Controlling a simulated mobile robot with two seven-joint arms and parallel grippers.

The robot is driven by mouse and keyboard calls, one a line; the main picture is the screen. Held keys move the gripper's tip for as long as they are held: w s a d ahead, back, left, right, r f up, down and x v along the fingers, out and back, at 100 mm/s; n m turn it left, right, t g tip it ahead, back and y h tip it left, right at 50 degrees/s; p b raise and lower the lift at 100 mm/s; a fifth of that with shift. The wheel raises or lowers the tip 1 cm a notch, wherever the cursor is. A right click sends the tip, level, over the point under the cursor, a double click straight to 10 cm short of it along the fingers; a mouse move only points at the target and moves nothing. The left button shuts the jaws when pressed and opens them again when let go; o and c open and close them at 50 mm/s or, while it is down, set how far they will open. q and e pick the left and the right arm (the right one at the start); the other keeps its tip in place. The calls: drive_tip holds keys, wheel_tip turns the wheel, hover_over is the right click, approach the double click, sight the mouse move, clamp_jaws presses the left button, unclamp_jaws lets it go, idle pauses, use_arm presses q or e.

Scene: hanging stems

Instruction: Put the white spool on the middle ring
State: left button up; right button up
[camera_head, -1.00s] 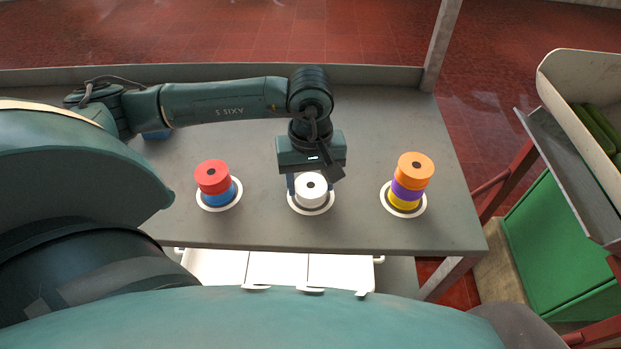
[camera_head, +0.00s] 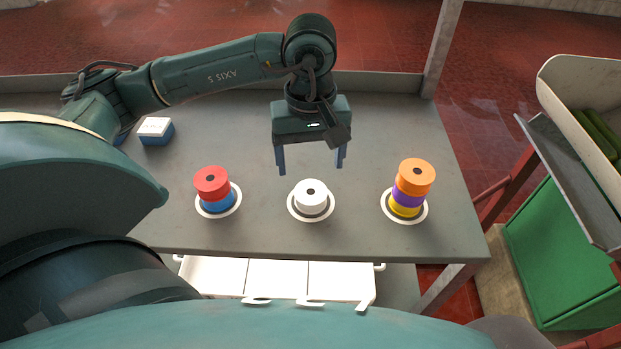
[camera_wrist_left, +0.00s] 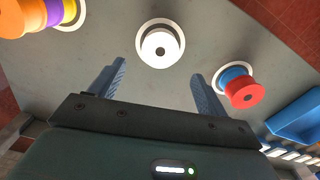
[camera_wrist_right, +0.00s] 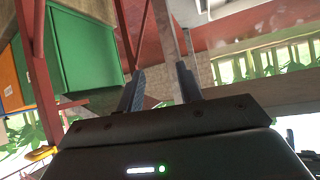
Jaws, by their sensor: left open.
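The white spool (camera_head: 311,194) sits upright inside the middle ring (camera_head: 293,209), a white circle on the grey table. It also shows in the left wrist view (camera_wrist_left: 160,49). My left gripper (camera_head: 311,165) is open and empty, raised above and behind the white spool, clear of it. In the left wrist view the spool lies beyond and between the two blue fingers (camera_wrist_left: 158,85). My right gripper (camera_wrist_right: 160,88) shows only in its own wrist view, with its fingers apart and nothing between them.
On the left ring (camera_head: 238,204) a red spool (camera_head: 211,181) is stacked on a blue spool (camera_head: 217,204). On the right ring (camera_head: 424,213) are orange (camera_head: 416,172), purple (camera_head: 409,190) and yellow (camera_head: 403,206) spools. A blue-and-white box (camera_head: 155,131) stands back left.

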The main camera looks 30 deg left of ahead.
use_arm(q)
wheel_tip(320, 180, up, 4)
drive_tip(key=shift+r, duration=0.25)
use_arm(e)
drive_tip(key=shift+w+a+r, duration=0.25)
drive_tip(key=shift+r, duration=0.05)
use_arm(q)
drive_tip(key=shift+s, duration=0.1)
